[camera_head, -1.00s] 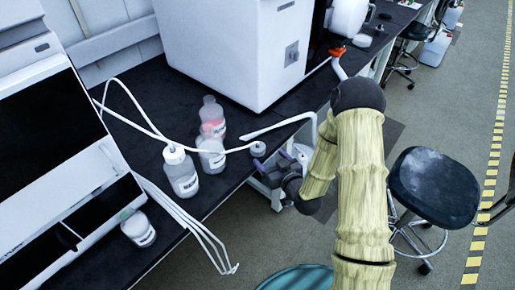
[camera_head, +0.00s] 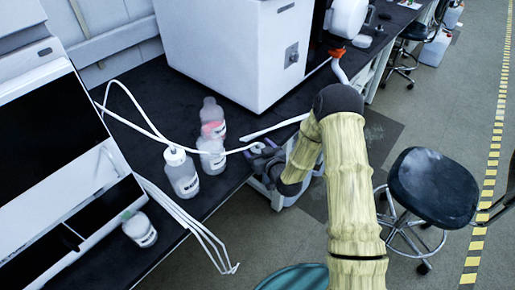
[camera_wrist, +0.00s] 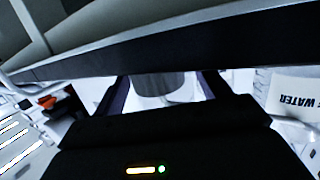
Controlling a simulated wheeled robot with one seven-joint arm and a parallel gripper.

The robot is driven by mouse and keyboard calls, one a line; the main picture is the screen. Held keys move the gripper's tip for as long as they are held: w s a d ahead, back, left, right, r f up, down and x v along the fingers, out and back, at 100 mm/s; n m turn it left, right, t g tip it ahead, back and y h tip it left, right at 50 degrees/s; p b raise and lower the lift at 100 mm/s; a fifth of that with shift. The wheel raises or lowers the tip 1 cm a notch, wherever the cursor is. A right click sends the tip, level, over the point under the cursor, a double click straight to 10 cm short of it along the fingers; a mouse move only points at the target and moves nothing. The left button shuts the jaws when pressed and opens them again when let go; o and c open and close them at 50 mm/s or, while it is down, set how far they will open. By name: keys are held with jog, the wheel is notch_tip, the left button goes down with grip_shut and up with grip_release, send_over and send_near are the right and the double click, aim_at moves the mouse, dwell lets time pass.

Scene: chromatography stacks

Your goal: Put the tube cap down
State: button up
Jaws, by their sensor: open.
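The tube cap is a small grey cylinder (camera_wrist: 155,92) between my fingers in the wrist view. In the head view it is mostly hidden by my gripper (camera_head: 263,160), at the front edge of the black bench (camera_head: 140,85). A white tube (camera_head: 235,151) runs to that spot. My gripper is open, with its purple-edged fingers on either side of the cap in the wrist view (camera_wrist: 163,92). I cannot tell whether the cap touches a finger or the bench.
A white-capped bottle (camera_head: 182,177), a clear bottle (camera_head: 211,157) and a bottle with pink liquid (camera_head: 212,120) stand left of my gripper. A large white instrument (camera_head: 235,50) stands behind. A dark stool (camera_head: 433,187) is on the floor at right.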

jog(key=shift+x, duration=1)
jog(key=shift+d, duration=0.15)
jog(key=shift+s, duration=0.1)
jog(key=shift+c, duration=0.8)
jog(key=c, duration=1)
notch_tip(320, 180, up, 10)
